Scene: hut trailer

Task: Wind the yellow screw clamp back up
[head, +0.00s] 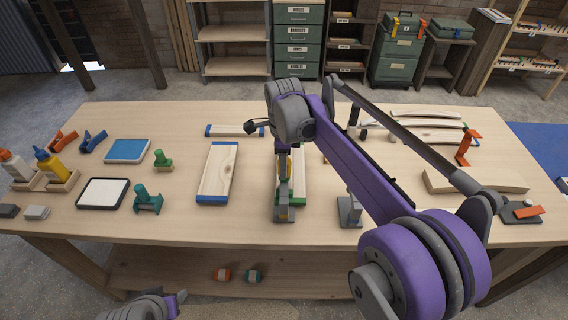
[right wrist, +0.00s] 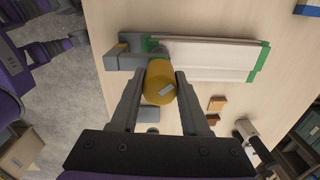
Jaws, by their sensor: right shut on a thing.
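The yellow screw clamp's grey body (head: 284,207) stands at the board with green ends (head: 299,180) near the middle of the table. In the right wrist view the clamp's grey frame (right wrist: 122,61) sits at one green end of that board. Its round yellow handle (right wrist: 161,90) is between the fingers of my right gripper (right wrist: 158,78), which is shut on it. My arm hides much of the clamp in the head view. The contact between screw and board cannot be made out. My left gripper is not in view; only part of that arm shows at the bottom left.
A board with blue ends (head: 217,175) lies left of the clamp. A grey stand (head: 349,210) is close on the right. Green clamps (head: 148,199), glue bottles (head: 50,165) and pads fill the left side. Curved wood pieces (head: 470,182) lie on the right.

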